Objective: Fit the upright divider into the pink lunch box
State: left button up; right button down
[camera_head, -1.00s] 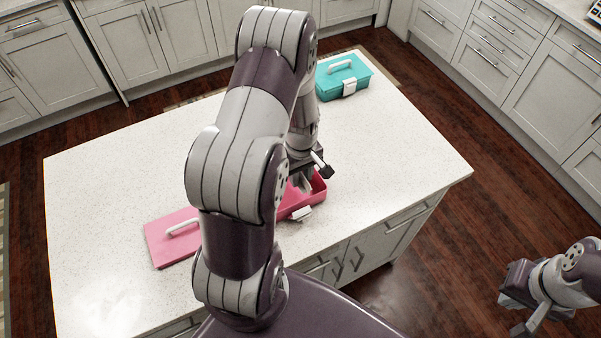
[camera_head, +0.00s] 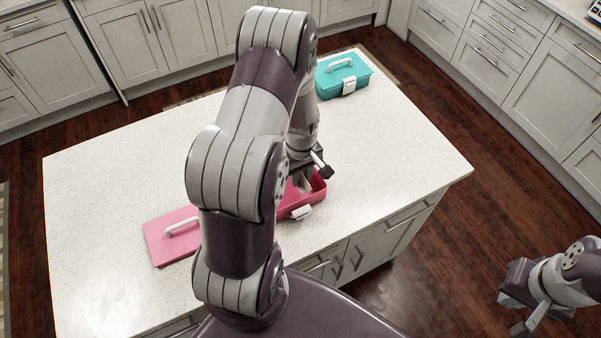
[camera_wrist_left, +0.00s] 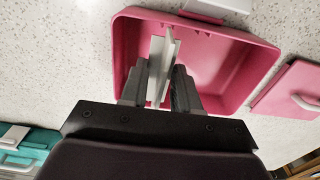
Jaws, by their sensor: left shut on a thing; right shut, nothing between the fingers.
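The pink lunch box (camera_head: 314,199) stands open on the counter, partly hidden behind my left arm in the head view. In the left wrist view its pink tray (camera_wrist_left: 240,77) fills the upper middle. My left gripper (camera_wrist_left: 160,88) is shut on a light grey divider (camera_wrist_left: 163,52), which is upright between the fingers and over the box's interior. I cannot tell whether the divider touches the box floor. The pink lid (camera_head: 167,240) with a white handle lies flat left of the box. My right gripper (camera_head: 520,312) is shut and empty, off the counter at lower right.
A closed teal lunch box (camera_head: 342,76) stands at the counter's far corner. The box is near the counter's front edge.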

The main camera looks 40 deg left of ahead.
aim_at(300, 181)
pick_arm(q)
jog(key=shift+f+b, duration=1.7)
jog(key=shift+f, duration=0.75)
jog(key=o, duration=1.1)
notch_tip(300, 181, up, 13)
jog(key=shift+f+b, duration=0.1)
jog(key=shift+b, duration=0.75)
